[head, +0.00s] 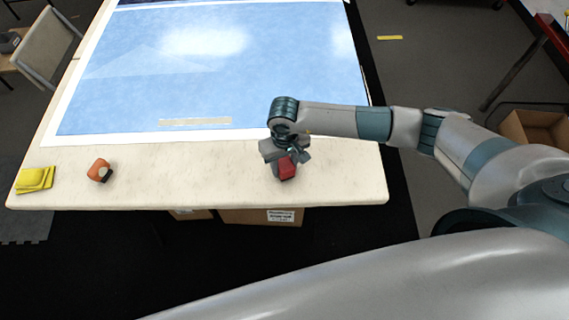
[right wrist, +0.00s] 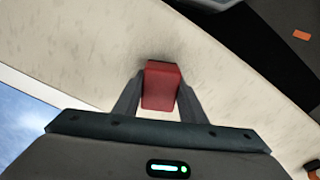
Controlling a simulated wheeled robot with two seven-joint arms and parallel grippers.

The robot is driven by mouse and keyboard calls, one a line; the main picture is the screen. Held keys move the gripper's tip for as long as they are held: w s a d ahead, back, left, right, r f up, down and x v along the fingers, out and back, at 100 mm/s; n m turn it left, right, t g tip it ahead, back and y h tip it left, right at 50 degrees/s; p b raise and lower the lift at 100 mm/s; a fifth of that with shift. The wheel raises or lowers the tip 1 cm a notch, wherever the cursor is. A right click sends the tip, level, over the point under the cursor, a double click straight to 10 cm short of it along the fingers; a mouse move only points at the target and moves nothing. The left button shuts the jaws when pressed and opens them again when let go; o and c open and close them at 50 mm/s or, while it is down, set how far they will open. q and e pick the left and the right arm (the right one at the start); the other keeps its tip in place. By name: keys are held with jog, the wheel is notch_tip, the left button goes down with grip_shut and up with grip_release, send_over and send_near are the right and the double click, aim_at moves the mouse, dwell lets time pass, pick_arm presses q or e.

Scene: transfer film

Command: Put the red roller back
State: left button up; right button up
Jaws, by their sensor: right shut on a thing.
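The red roller (head: 287,168) is at the front edge area of the cream table, right of the middle in the head view. It also shows as a red block (right wrist: 161,85) between the fingers in the right wrist view. My right gripper (head: 284,158) is shut on it, one finger on each side. I cannot tell whether the roller touches the tabletop or is just above it. My left gripper is not in view.
The cream table (head: 220,180) carries a blue film sheet (head: 210,70) behind the gripper. An orange and black tool (head: 99,170) and a folded yellow cloth (head: 35,179) lie at the left. The tabletop between the tool and my gripper is clear. Cardboard boxes (head: 262,217) stand under the front edge.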

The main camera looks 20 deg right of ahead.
aim_at(285, 163)
jog(key=shift+f+b, duration=0.2)
jog(key=shift+b, duration=0.1)
jog(key=o, duration=1)
jog(key=shift+o, duration=0.2)
jog(key=shift+r, duration=0.15)
jog(key=shift+r+p, duration=0.15)
jog(key=shift+p, duration=0.25)
jog(key=shift+r+b, duration=0.2)
jog(key=shift+b, duration=0.15)
notch_tip(285, 163, up, 10)
jog(key=b, duration=0.4)
jog(key=shift+r, duration=0.75)
